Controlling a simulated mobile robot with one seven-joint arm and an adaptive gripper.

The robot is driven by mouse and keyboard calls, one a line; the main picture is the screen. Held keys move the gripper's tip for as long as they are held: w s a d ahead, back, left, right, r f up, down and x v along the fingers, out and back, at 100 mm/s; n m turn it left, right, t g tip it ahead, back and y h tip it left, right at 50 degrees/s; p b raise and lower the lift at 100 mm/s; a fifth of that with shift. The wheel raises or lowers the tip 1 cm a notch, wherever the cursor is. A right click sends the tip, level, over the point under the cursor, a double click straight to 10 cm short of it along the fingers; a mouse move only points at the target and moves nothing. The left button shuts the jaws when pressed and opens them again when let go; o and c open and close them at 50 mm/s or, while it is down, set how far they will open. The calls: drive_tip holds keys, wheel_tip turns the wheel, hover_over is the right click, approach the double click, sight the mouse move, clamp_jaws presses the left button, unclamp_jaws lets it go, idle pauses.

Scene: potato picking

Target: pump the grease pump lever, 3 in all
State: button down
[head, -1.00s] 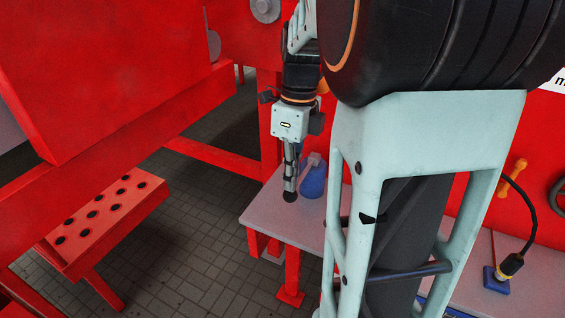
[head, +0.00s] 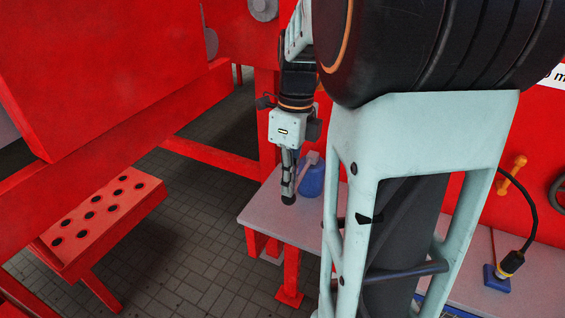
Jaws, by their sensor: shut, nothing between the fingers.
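A blue canister-like body (head: 312,181) stands on the grey bench top, with a pale pinkish bar (head: 308,161) at its upper left. It looks like the grease pump with its lever, but it is small and partly covered. My gripper (head: 289,199) points down just left of the blue body, in front of the bar. Its fingers are shut with nothing between them. I cannot tell whether they touch the bar.
The grey bench top (head: 262,213) runs behind my arm to the right. There a blue block (head: 497,278) carries a black cable. An orange handle (head: 513,173) is on the red wall. A red perforated step (head: 120,202) stands at left, with open tiled floor (head: 190,240) between.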

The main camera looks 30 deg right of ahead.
drive_tip(key=shift+f+b, duration=0.3)
drive_tip(key=shift+f, duration=0.6)
drive_tip(key=shift+f+b, duration=0.35)
drive_tip(key=shift+f, duration=0.2)
wheel_tip(320, 180, up, 6)
drive_tip(key=p, duration=0.5)
drive_tip(key=shift+w+d, duration=0.1)
drive_tip(key=shift+d, duration=0.05)
drive_tip(key=shift+f, duration=0.1)
drive_tip(key=shift+f, duration=0.1)
drive_tip(key=shift+f, duration=0.6)
drive_tip(key=shift+b, duration=0.3)
